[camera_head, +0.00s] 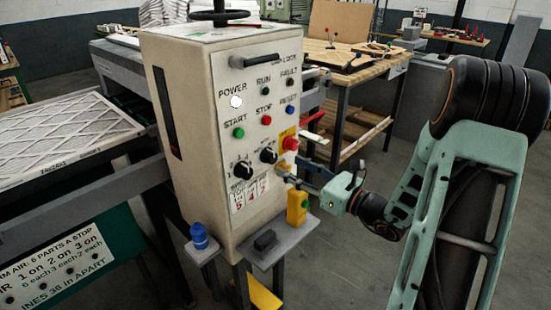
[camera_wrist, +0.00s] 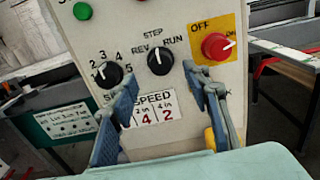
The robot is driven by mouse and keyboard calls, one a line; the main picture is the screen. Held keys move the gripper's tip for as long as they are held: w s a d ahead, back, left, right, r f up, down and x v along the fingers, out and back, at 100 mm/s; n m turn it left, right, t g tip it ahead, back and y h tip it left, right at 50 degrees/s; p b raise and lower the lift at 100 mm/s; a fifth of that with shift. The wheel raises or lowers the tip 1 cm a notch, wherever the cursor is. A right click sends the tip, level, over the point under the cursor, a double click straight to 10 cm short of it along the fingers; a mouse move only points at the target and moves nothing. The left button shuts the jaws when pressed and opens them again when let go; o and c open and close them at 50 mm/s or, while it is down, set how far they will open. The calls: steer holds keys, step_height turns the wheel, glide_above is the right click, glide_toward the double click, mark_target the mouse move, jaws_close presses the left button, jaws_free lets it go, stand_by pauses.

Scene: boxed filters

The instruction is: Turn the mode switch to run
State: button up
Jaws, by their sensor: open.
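The mode switch is a round black knob (camera_wrist: 160,61) on the front of the cream control cabinet (camera_head: 215,110). Labels REV, STEP and RUN sit around it in the wrist view. Its white mark points roughly up, toward STEP. It also shows in the head view (camera_head: 268,156). My gripper (camera_wrist: 160,77) is open and empty. Its blue fingers reach toward the panel, one below left and one below right of the knob, with the knob between and above the tips. In the head view my gripper (camera_head: 285,172) is by the panel's lower right; contact cannot be told.
A numbered black knob (camera_wrist: 107,74) is left of the mode switch. A red OFF/ON knob (camera_wrist: 217,46) on a yellow plate is close to its right. A SPEED card (camera_wrist: 155,108) is below. A yellow box (camera_head: 297,207) and blue item (camera_head: 199,236) stand on low shelves.

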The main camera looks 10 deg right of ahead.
mark_target(274, 158)
steer(key=x, duration=0.7)
steer(key=shift+a, duration=0.1)
steer(key=c, duration=1.1)
